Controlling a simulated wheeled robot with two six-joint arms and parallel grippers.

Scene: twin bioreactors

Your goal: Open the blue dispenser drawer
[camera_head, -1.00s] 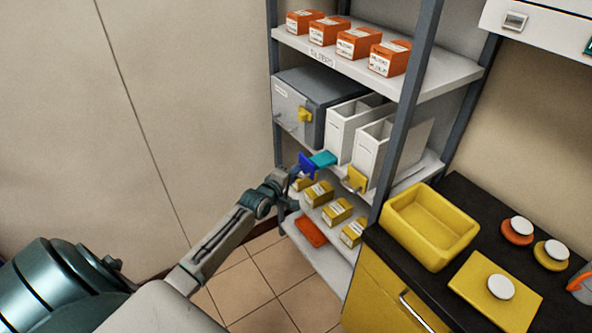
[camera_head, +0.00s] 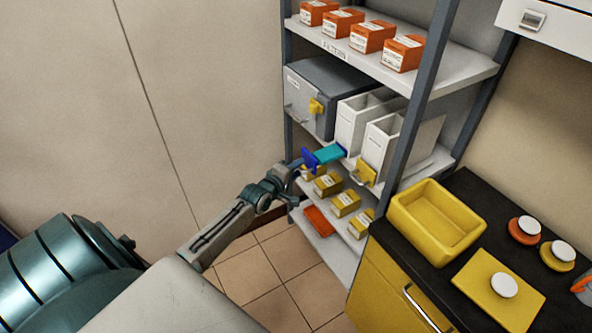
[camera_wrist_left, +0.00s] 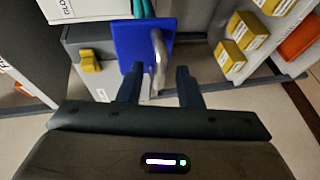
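The dispenser drawer has a blue front (camera_head: 309,159) and a teal body (camera_head: 330,153). In the head view it juts out from under the nearer-left white dispenser (camera_head: 352,128) on the middle shelf. In the left wrist view the blue front (camera_wrist_left: 136,48) carries a metal loop handle (camera_wrist_left: 160,58). My left gripper (camera_head: 292,167) is at the drawer front. In the wrist view its fingers (camera_wrist_left: 160,82) stand apart, with the handle's lower end between them and gaps on both sides. Contact with the handle cannot be told. My right gripper is out of view.
A second white dispenser with a yellow drawer (camera_head: 366,173) stands to the right, and a grey cabinet with a yellow knob (camera_head: 317,105) to the left. Yellow boxes (camera_head: 346,203) sit below. A counter with a yellow bin (camera_head: 400,215) is at right. Floor is clear in front.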

